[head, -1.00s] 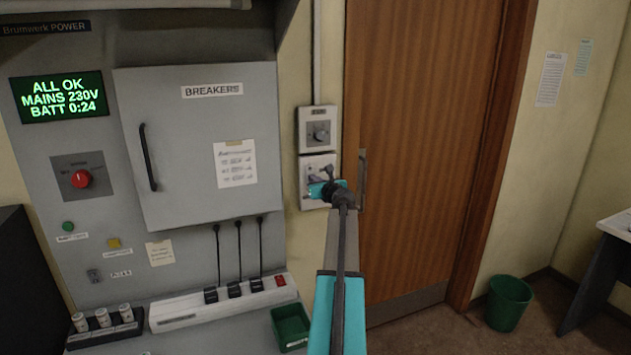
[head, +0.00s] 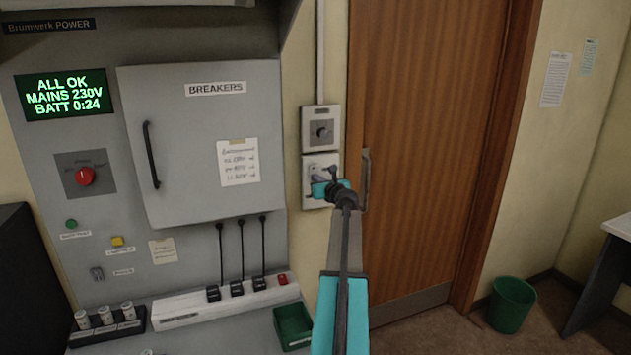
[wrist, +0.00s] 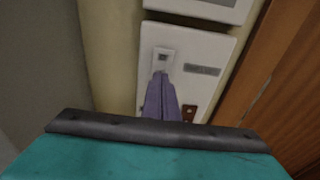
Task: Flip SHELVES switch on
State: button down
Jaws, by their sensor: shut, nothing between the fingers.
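A pale switch plate (head: 309,165) is on the wall between the grey cabinet and the wooden door, below a dial plate. It also shows in the wrist view (wrist: 215,55), with a small pale switch (wrist: 162,55) at its upper left, a grey label (wrist: 202,70) too blurred to read, and a dark red-brown part (wrist: 189,113) lower down. My gripper (wrist: 161,76) is shut and empty. Its purple-grey fingertips are just below the pale switch in the wrist view; I cannot tell whether they touch it. In the head view my wrist covers the plate's lower part.
The dial plate (head: 321,128) is directly above. The door (head: 430,150) with its handle (head: 366,180) is close on the right. The breaker cabinet (head: 190,110) is on the left. A green tray (head: 293,325) sits below, and a green bin (head: 511,303) stands on the floor.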

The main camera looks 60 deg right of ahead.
jog(key=f+b+v, duration=0.3)
jog(key=v, duration=1)
jog(key=shift+s+a, duration=0.2)
jog(key=shift+a, duration=0.05)
dwell(0.5)
